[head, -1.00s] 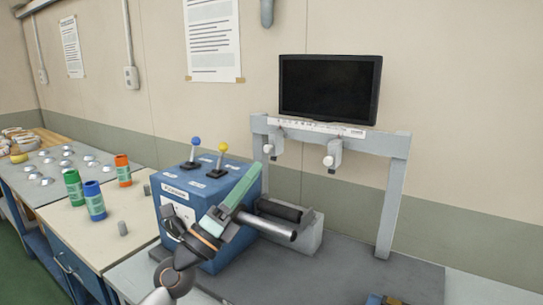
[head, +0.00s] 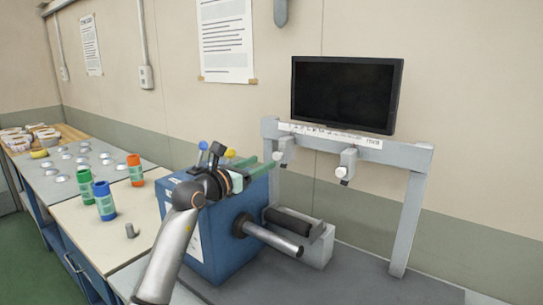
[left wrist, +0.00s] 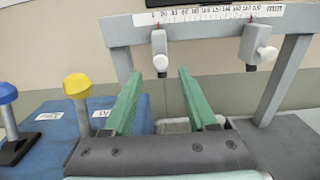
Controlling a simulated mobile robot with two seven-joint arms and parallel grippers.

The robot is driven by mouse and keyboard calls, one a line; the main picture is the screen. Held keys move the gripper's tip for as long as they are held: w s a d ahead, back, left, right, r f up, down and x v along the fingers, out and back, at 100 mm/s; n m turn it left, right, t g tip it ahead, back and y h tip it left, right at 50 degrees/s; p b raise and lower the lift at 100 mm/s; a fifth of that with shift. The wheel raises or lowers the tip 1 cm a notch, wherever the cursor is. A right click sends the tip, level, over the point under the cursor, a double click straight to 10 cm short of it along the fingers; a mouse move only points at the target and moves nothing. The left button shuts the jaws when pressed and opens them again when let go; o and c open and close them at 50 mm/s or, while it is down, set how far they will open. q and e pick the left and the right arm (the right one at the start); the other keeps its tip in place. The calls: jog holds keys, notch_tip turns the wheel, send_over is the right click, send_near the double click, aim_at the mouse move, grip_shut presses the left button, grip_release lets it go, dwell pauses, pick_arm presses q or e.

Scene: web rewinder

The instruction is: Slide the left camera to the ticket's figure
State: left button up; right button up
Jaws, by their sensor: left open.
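The left camera (head: 286,150) is a small grey block with a white knob, hanging on the grey crossbar (head: 410,154). It also shows in the left wrist view (left wrist: 159,52). The right camera (head: 347,166) hangs farther along the bar. A white millimetre scale (left wrist: 215,14) runs along the bar above both; its figures are too small to read surely. My left gripper (head: 263,164) has green fingers, open and empty, pointing at the left camera. In the left wrist view its fingertips (left wrist: 160,76) lie either side of the left camera's knob, seemingly short of it. No ticket is identifiable.
A blue control box (head: 215,240) with blue-knobbed and yellow-knobbed levers stands below my left arm. Rollers (head: 275,240) stick out to its right. A dark monitor (head: 345,93) is above the bar. Green, blue and orange cylinders stand on the left bench (head: 80,219).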

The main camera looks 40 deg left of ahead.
aim_at(275, 156)
pick_arm(q)
jog(key=shift+w+a+p, duration=0.15)
jog(key=shift+w, duration=1.2)
jog(key=shift+w+a+p, duration=0.15)
jog(key=shift+w, duration=1.2)
grip_shut()
